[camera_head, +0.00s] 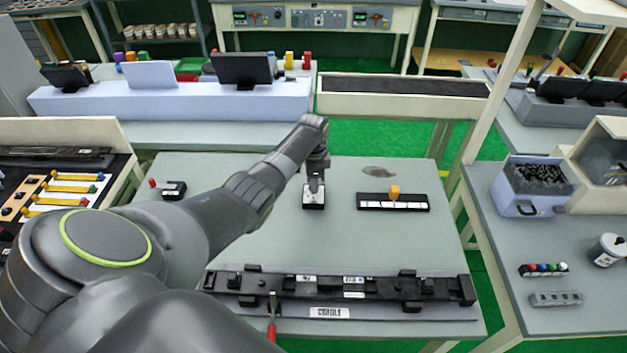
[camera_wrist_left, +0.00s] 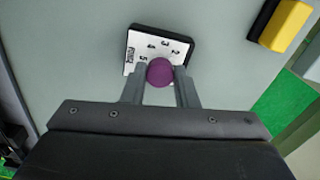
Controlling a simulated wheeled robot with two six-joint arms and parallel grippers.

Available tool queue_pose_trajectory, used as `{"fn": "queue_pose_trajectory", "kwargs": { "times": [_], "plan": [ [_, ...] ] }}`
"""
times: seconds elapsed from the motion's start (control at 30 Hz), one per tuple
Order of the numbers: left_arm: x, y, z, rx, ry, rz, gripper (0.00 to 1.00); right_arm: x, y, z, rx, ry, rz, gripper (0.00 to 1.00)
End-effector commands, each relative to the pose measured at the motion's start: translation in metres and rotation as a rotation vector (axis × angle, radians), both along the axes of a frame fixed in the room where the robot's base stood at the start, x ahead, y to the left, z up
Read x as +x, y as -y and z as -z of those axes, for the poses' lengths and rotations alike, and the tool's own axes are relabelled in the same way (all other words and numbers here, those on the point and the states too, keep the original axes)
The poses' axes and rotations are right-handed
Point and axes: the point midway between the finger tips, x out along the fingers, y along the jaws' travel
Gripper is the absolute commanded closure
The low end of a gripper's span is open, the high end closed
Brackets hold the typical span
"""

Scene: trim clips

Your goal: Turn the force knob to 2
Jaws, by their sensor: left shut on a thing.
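The force knob is a round purple knob (camera_wrist_left: 160,72) on a small block with a white, numbered face plate (camera_wrist_left: 139,48), seen in the left wrist view. The face plate carries several numbers and a label that looks like FORCE. The same block (camera_head: 313,203) sits on the grey-green table in the head view, under my left gripper (camera_head: 314,185). In the left wrist view my left gripper (camera_wrist_left: 160,80) has one finger on each side of the knob and is shut on it. The knob's pointer is not visible, so its setting cannot be told. My right gripper is not in view.
A small black block with a red lever (camera_head: 173,189) stands to the left. A long black cradle fixture (camera_head: 340,286) and a red-handled tool (camera_head: 271,330) lie along the front edge.

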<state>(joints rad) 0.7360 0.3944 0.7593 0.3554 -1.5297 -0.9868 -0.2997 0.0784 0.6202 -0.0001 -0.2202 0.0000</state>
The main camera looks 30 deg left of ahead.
Motion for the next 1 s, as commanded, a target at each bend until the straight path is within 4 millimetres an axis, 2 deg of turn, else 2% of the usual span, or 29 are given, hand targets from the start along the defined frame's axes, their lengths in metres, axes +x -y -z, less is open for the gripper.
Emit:
{"fn": "queue_pose_trajectory", "kwargs": {
  "times": [0.6, 0.63, 0.77, 1.0],
  "plan": [
    [0.0025, 0.0008, -0.0024, -0.001, 0.008, 0.042, 0.96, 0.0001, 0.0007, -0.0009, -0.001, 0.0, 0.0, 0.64],
    [0.0026, 0.0007, -0.0024, -0.001, 0.008, 0.042, 0.71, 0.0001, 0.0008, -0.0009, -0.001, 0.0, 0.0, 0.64],
    [0.0018, 0.0006, -0.0018, -0.001, 0.006, 0.041, 0.54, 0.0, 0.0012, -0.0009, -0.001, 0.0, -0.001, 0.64],
    [0.0009, 0.0003, -0.0008, 0.0, 0.003, 0.041, 0.52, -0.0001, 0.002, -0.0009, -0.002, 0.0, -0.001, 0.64]
  ]
}}
